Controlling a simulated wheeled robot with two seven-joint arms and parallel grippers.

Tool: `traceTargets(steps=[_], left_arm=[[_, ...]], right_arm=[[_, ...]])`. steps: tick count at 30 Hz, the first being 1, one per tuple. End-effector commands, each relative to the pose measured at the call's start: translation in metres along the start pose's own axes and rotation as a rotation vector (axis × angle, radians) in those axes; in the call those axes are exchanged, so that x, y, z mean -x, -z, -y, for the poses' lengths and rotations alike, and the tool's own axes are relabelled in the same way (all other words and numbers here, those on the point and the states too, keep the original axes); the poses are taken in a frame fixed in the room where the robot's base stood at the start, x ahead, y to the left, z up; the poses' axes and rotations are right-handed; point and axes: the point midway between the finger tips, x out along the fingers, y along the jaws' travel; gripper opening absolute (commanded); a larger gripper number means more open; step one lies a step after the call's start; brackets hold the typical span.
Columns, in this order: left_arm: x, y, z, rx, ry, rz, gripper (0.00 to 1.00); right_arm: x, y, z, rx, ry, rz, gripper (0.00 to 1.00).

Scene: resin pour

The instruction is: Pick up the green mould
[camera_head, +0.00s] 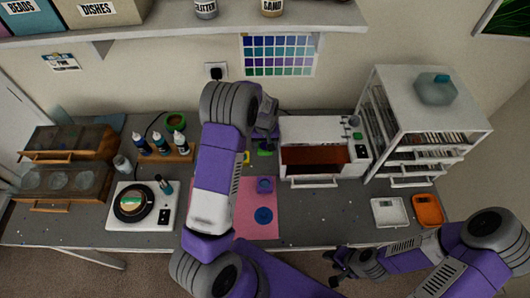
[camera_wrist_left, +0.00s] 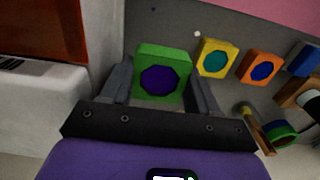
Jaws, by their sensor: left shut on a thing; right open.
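The green mould (camera_wrist_left: 163,54) is a small square block with an octagonal well holding dark purple. It sits between the two fingers of my left gripper (camera_wrist_left: 162,85), which is shut on it. In the head view the green mould (camera_head: 264,153) shows only in part, just below my left gripper (camera_head: 265,138) and left of the white oven. I cannot tell whether it touches the table. My right gripper (camera_head: 345,266) is open and empty at the table's front edge, at the lower right.
A yellow mould (camera_wrist_left: 216,58) and an orange mould (camera_wrist_left: 261,68) stand beside the green one. The white oven (camera_head: 312,130) with a reddish interior is close on the right. A white shelf rack (camera_head: 415,110) stands further right.

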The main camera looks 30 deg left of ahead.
Motion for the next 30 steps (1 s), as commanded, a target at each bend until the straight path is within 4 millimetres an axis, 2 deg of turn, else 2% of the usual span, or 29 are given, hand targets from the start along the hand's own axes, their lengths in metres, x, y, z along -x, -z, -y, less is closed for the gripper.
traceTargets(steps=[1, 6, 12, 18, 29, 30], left_arm=[[0.013, 0.001, -0.001, 0.0, -0.003, -0.004, 0.31], [0.049, 0.001, 0.0, 0.0, -0.003, -0.005, 0.31], [0.082, 0.0, 0.0, 0.0, -0.002, -0.002, 0.31], [0.099, 0.0, 0.0, 0.001, -0.001, -0.001, 0.31], [0.103, 0.0, 0.0, 0.0, 0.0, 0.001, 0.31], [0.103, 0.0, 0.0, 0.0, 0.0, 0.001, 0.59]], right_arm=[[-0.001, 0.0, 0.0, 0.0, 0.0, 0.0, 0.43], [-0.002, 0.0, -0.001, 0.0, 0.0, 0.0, 0.43], [-0.002, 0.0, -0.001, 0.0, 0.0, 0.0, 0.43], [-0.002, 0.0, -0.001, 0.0, 0.0, 0.0, 0.43], [-0.003, 0.0, -0.001, 0.0, 0.0, 0.0, 0.43], [-0.003, 0.0, -0.001, 0.0, 0.0, 0.0, 0.43]])
